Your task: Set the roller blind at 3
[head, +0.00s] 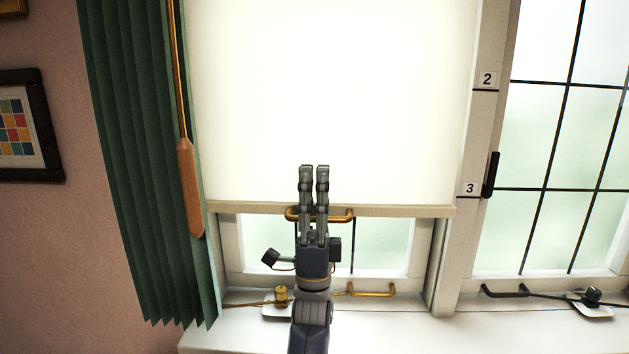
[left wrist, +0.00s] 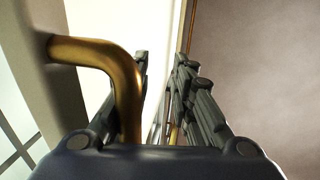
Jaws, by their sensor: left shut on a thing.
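The cream roller blind (head: 330,90) hangs over the window, its bottom bar (head: 400,211) low in the frame. A brass handle (head: 340,215) is fixed to that bar. In the head view the bar sits slightly below the line under the "3" label (head: 470,188); the "2" label (head: 487,79) is higher up. My left gripper (head: 314,170) is shut on the brass handle, its fingers reaching up in front of the blind and hiding the handle's middle. The left wrist view shows the handle (left wrist: 100,55) close beside the fingers. My right gripper is not in view.
A green curtain (head: 140,150) and a wooden wand (head: 190,185) hang at left. Brass (head: 371,290) and black (head: 505,290) window handles sit low above the white sill (head: 400,332). A black latch (head: 491,174) is on the right-hand window.

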